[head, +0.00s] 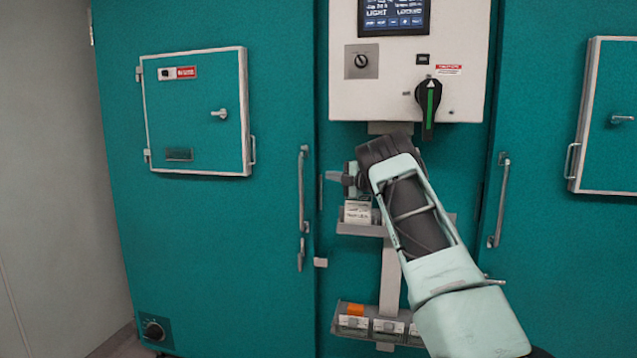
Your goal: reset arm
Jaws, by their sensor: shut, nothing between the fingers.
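My arm (445,285) reaches up from the lower right toward the panel between two teal chamber doors. My gripper (352,180) is at its far end, pointing left, small and partly hidden by the dark wrist. It is shut with nothing held. It is just above a small shelf (360,229) that carries a white labelled box (357,211). I cannot tell whether the gripper touches anything there.
A white control box (410,60) with a screen (394,16), a key switch (361,61) and a black-green rotary handle (428,103) hangs above my wrist. Door handles (302,190) (499,200) flank the arm. A lower rack (380,325) holds several small items.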

